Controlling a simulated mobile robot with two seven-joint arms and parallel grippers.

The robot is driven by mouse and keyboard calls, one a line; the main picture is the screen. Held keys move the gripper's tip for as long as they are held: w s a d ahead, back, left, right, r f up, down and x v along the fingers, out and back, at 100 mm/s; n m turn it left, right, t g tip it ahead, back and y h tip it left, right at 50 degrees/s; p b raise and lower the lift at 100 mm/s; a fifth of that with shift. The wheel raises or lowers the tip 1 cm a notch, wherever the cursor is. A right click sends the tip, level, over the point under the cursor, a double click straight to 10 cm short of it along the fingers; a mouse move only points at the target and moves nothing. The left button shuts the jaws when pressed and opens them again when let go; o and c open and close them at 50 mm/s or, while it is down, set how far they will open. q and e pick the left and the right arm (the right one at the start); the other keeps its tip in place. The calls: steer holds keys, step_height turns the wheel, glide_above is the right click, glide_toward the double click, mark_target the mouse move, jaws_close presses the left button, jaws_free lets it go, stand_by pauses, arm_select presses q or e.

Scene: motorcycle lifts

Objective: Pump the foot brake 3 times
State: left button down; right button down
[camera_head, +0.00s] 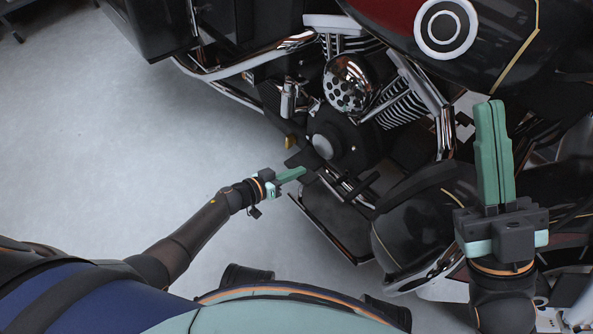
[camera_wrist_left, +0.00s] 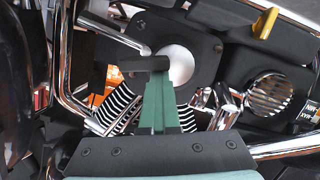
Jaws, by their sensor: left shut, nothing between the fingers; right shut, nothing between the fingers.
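A black foot pedal (camera_head: 297,158), which looks like the foot brake, projects from the lower side of the motorcycle, near a dark round cover. My left gripper (camera_head: 302,171) has its green fingers shut and empty, with the tips right beside the pedal. In the left wrist view a flat black bar, apparently the pedal (camera_wrist_left: 142,64), crosses at the fingertips of the left gripper (camera_wrist_left: 174,50). I cannot tell whether they touch. My right gripper (camera_head: 489,106) is shut and empty, raised in front of the motorcycle at the right.
The motorcycle (camera_head: 440,35) fills the upper right, with chrome exhaust pipes (camera_head: 225,75), a perforated chrome cover (camera_head: 350,83) and finned cylinders. A dark footboard (camera_head: 335,220) lies below the pedal. The grey floor (camera_head: 100,130) at the left is clear.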

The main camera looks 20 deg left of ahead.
arm_select(q)
steer(key=shift+s+a+f, duration=0.15)
steer(key=shift+s+f, duration=0.05)
steer(key=shift+f, duration=0.1)
